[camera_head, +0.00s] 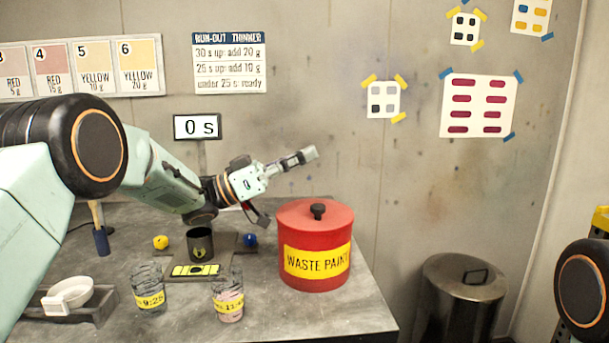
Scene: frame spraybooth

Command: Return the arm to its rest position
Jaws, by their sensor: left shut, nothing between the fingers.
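My left arm comes in from the left and reaches over the back of the grey bench. Its left gripper (309,154) is shut and empty, pointing right and slightly up. It is in the air above and behind the red waste paint can (316,275), apart from its lid. Of my right arm only a round dark joint shows at the right edge; the right gripper is out of view.
On the bench (330,322) stand a dark cup (201,246), two labelled glasses (149,290) (228,296) and a white dish (68,294). A display (197,126) reads 0 s. A metal bin (462,296) stands right of the bench.

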